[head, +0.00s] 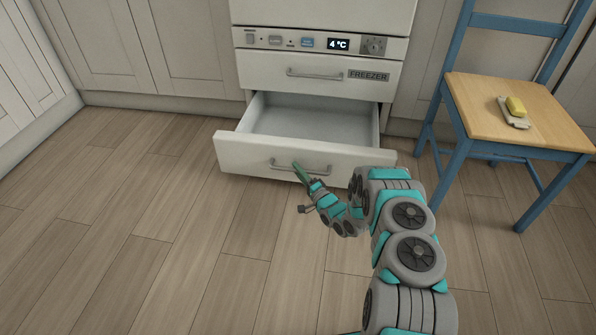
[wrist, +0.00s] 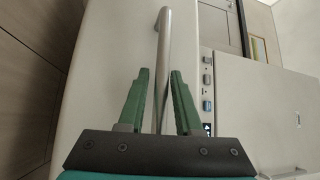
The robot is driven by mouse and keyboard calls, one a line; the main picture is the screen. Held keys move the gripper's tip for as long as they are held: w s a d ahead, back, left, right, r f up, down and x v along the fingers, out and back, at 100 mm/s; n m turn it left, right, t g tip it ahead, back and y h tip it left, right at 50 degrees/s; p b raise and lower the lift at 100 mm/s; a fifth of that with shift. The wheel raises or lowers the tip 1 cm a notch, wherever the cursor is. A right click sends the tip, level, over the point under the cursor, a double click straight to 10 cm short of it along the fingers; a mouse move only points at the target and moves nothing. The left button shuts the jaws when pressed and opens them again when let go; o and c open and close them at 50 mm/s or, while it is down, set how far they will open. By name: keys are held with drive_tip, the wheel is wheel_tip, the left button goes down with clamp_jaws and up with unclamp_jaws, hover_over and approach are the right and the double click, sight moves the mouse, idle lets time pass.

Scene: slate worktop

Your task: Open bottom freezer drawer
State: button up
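The bottom freezer drawer (head: 240,153) is pulled well out from the white cabinet, and its inside looks empty. Its metal bar handle (head: 318,167) is on the front panel. My gripper (head: 298,168) is at this handle, with its green fingers by the bar. In the wrist view, the handle (wrist: 164,52) runs between the two green fingers of my gripper (wrist: 160,76). A small gap shows beside the bar, so the fingers look open around it, not clamped. The drawer front (wrist: 105,60) lies behind the fingers.
Above is a shut drawer (head: 340,78) labelled FREEZER, under a control panel (head: 265,40) reading 4 °C. A blue chair (head: 480,95) at right bears a yellow block on a small tray (head: 514,119). The wooden floor (head: 130,240) at left is clear.

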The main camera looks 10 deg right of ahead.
drive_tip(key=shift+o, duration=0.9)
drive_tip(key=shift+s+d, duration=0.1)
drive_tip(key=v, duration=0.7)
drive_tip(key=shift+s, duration=0.3)
drive_tip(key=shift+d, duration=0.1)
